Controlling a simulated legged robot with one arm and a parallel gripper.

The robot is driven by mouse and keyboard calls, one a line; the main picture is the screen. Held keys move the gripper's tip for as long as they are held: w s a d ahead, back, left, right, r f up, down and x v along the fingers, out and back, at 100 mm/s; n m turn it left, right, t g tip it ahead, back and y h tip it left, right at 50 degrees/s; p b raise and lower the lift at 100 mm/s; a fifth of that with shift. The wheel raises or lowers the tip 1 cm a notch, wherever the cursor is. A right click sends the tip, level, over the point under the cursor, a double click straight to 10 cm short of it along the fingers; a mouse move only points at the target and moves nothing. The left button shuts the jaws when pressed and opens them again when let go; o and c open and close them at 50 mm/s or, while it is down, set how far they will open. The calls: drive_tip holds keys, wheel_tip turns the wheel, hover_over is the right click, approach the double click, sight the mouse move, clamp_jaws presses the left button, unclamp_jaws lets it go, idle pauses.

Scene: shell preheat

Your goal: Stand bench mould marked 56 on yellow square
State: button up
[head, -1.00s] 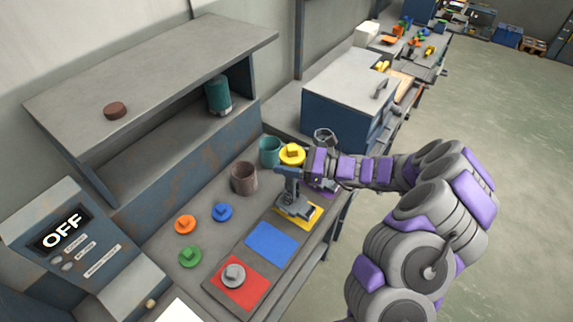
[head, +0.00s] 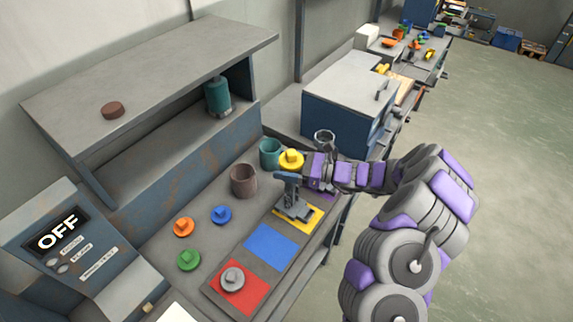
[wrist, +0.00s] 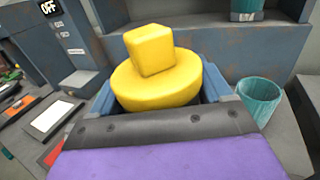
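My gripper (wrist: 160,92) shows blue finger parts on both sides of a round yellow piece with a square knob (wrist: 157,55); it appears shut on it. In the head view this yellow piece (head: 291,160) is at the end of my arm, above the bench's far part. The yellow square (head: 308,224) lies on the bench below. A grey-blue T-shaped thing (head: 291,195) covers much of the square; I cannot tell whether it is part of my gripper. Similar pieces are orange (head: 184,227), blue (head: 221,214), green (head: 188,259) and grey (head: 232,279). No mark 56 is readable.
The grey piece is on a red square (head: 248,298); the blue square (head: 271,247) is bare. A brown cup (head: 243,181) and teal cup (head: 270,153) stand near the yellow piece. A shelf (head: 170,65) overhangs the bench's back. The control box (head: 62,240) reads OFF.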

drive_tip(key=shift+o, duration=1.3)
drive_tip(key=s+d+p, duration=0.2)
drive_tip(key=d, duration=1)
drive_tip(key=shift+s, duration=0.15)
